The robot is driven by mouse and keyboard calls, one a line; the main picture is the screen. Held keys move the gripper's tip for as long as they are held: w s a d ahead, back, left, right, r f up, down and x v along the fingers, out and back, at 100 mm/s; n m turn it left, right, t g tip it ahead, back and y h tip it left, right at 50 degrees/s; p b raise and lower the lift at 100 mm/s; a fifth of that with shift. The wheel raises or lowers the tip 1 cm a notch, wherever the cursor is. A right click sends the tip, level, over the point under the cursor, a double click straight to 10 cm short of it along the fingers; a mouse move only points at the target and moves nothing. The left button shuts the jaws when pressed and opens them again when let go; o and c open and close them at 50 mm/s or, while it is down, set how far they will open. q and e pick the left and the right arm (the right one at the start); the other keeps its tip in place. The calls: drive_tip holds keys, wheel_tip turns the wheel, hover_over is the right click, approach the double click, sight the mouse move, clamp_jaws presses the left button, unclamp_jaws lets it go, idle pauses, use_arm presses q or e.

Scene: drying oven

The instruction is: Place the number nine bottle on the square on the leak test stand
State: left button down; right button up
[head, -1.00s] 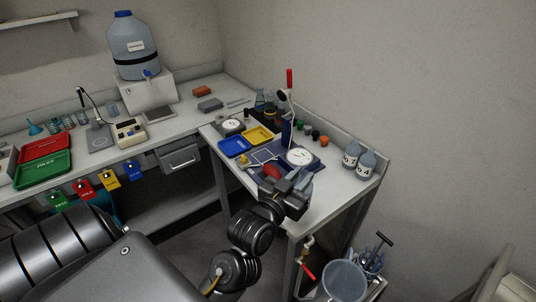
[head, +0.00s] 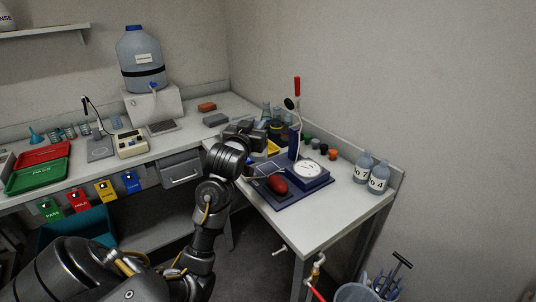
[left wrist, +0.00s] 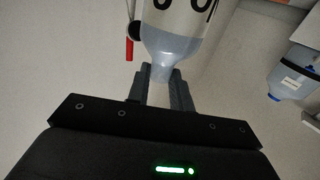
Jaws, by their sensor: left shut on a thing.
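My left gripper (head: 246,129) is at the back of the side bench, above and behind the leak test stand. It is shut on a clear bluish bottle (left wrist: 172,32); the left wrist view shows the fingers (left wrist: 160,84) around its narrow neck. That view is upside down, and the bottle's label is cut off, so its number cannot be read. In the head view the bottle cannot be made out behind the gripper. The leak test stand (head: 318,184) has a dark blue base, a white gauge and a red bulb (head: 278,184). Its white-outlined square (head: 264,170) is partly hidden by my arm.
Two labelled bottles (head: 378,180) stand at the bench's right edge. A red-topped upright post (head: 297,88) rises behind the stand. Flasks and small dark caps are close to it. The front bench corner is clear.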

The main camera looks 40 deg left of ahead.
use_arm(q)
drive_tip(key=w+a+f+p, duration=0.1)
drive_tip(key=w+a+f, duration=0.3)
drive_tip(key=w+f, duration=0.6)
drive_tip(key=shift+w+f+p, duration=0.2)
drive_tip(key=shift+f+p, duration=0.2)
drive_tip(key=shift+f, duration=0.6)
drive_tip(key=c, duration=1.2)
unclamp_jaws()
drive_tip(key=shift+c, duration=0.2)
